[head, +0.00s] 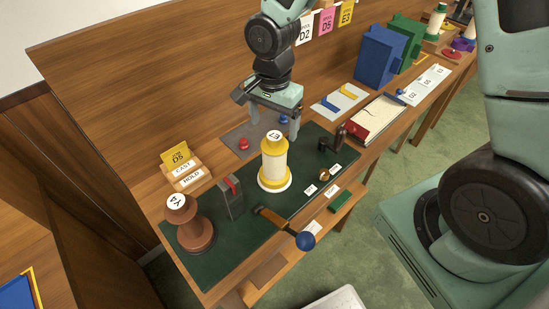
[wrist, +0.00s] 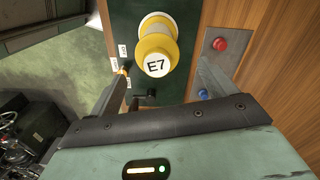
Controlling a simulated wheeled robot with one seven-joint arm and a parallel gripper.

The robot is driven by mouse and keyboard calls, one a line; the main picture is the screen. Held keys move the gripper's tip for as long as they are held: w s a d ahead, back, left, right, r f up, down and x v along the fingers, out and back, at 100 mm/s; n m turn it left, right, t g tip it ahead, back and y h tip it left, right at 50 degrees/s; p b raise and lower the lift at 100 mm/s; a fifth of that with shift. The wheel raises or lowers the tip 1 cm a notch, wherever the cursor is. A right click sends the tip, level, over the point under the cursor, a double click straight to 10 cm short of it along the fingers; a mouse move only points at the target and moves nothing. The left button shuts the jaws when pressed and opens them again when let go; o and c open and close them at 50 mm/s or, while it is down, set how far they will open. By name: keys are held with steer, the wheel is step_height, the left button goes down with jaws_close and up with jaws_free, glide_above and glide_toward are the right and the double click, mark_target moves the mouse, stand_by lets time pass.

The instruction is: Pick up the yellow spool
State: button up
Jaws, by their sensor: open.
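The yellow spool (head: 274,165) stands upright on the dark green mat (head: 225,262) of the bench, with a cream middle, a wide base and a white top label reading E7. In the wrist view the yellow spool (wrist: 156,58) shows from above, just beyond the fingertips and roughly between them. My gripper (head: 274,120) is open and empty, above and behind the spool in the head view. In the wrist view my gripper (wrist: 163,75) has its two fingers spread wide, with no visible contact with the spool.
A brown spool (head: 188,224) stands left on the mat. A lever with a blue knob (head: 305,240) juts over the front edge. A grey bracket (head: 230,198), a dark crank (head: 338,139) and a red button (head: 244,143) are nearby. Blue and green bins (head: 378,56) stand farther right.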

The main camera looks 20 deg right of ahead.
mark_target(274, 135)
steer(key=shift+s+f+p, duration=0.2)
steer(key=shift+f+p, duration=0.85)
steer(key=shift+f, duration=2.15)
steer(key=c, duration=1.3)
steer(key=shift+c, duration=1)
steer(key=shift+r, duration=0.15)
